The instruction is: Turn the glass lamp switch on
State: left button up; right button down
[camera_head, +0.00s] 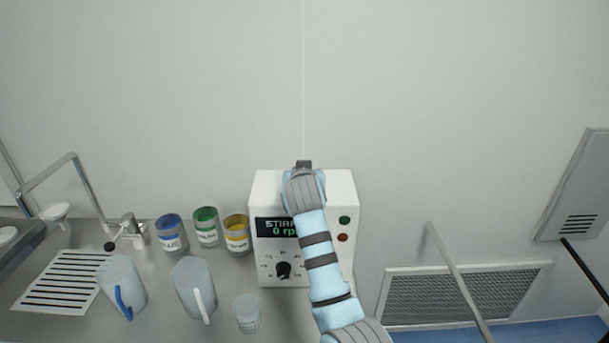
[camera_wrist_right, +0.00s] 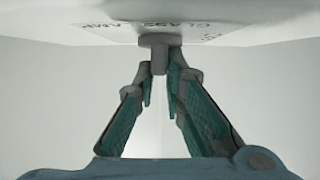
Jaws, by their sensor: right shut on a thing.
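In the right wrist view a pale panel (camera_wrist_right: 235,28) spans the top, with partly readable lettering that looks like "GLASS LAMP". A small grey switch (camera_wrist_right: 159,53) sticks out from it. My right gripper (camera_wrist_right: 160,80) has its two teal-padded fingers closed in on the switch, one on each side. In the head view my right arm reaches up past the white stirrer box (camera_head: 262,192), and its hand hides the fingertips and the switch. My left gripper is not in view.
The stirrer box has a display, a black dial (camera_head: 283,269), and green and red buttons. To its left stand blue, green and yellow cans (camera_head: 237,238), two jugs (camera_head: 192,290), a beaker (camera_head: 247,315) and a sink tap (camera_head: 128,228). A metal bar (camera_head: 455,275) and vent grille stand right.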

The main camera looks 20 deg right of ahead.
dwell(0.4)
jog(key=c, duration=1.7)
grip_release()
jog(key=shift+o, duration=0.2)
notch_tip(320, 180, up, 10)
jog(key=shift+s, duration=0.2)
jog(key=shift+d, duration=0.1)
